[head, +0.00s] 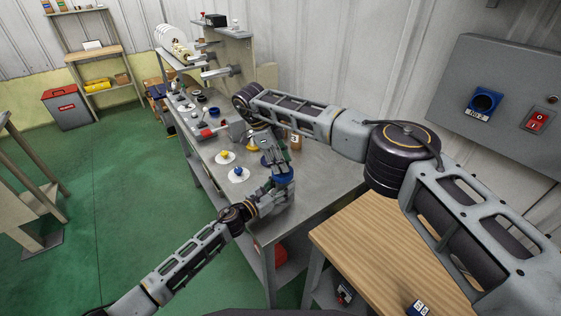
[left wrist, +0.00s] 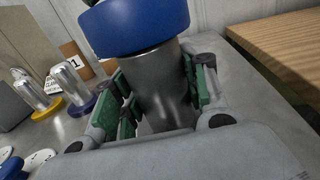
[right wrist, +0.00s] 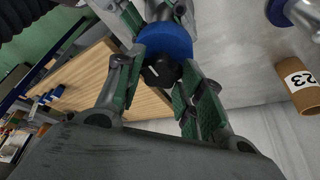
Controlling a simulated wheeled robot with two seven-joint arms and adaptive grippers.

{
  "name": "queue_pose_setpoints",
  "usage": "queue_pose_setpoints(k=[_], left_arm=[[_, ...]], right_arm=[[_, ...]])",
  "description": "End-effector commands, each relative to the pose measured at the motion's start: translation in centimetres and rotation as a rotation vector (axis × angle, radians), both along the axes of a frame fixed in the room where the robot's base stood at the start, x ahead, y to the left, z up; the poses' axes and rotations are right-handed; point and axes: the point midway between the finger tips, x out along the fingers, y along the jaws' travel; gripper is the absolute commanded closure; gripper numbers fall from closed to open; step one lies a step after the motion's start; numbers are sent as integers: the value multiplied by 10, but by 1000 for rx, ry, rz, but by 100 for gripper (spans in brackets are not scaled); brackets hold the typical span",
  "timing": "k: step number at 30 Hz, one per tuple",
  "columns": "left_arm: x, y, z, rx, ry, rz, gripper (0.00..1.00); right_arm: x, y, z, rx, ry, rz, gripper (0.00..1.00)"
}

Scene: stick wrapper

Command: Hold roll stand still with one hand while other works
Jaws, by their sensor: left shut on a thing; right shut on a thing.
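A metal cylinder (left wrist: 160,90) with a wide blue disc (left wrist: 135,25) at its upper end is at the bench's near end. My left gripper (head: 268,198) comes from the front, its green pads on both sides of the cylinder, shut on it below the blue disc. In the right wrist view the blue disc (right wrist: 165,42) carries a black knob (right wrist: 160,70) with a white mark. My right gripper (head: 275,155) reaches down from above, its pads beside this knob, and seems shut on it. The exact contact is hard to see. The cylinder's lower end is hidden.
Metal cylinders on yellow (left wrist: 46,108) and blue (left wrist: 82,104) bases stand nearby on the grey bench (head: 315,178). Knobbed white discs (head: 238,175) lie at left. A wooden table (head: 385,245) is at right.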

Motion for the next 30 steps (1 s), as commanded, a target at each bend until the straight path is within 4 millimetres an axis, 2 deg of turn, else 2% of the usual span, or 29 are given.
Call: queue_pose_setpoints(k=[5, 6, 10, 23, 30], left_arm=[[-1, -2, 0, 2, -4, -4, 100], [-1, -2, 0, 2, -4, -4, 100], [-1, -1, 0, 1, -3, -3, 100], [0, 0, 0, 0, -1, -1, 100], [0, 0, 0, 1, -1, 0, 100]], right_arm=[[1, 0, 0, 2, -3, -1, 86], [1, 0, 0, 2, -3, -1, 58], [1, 0, 0, 2, -3, 0, 42], [1, 1, 2, 1, -1, 0, 40], [2, 8, 18, 1, -3, 0, 40]])
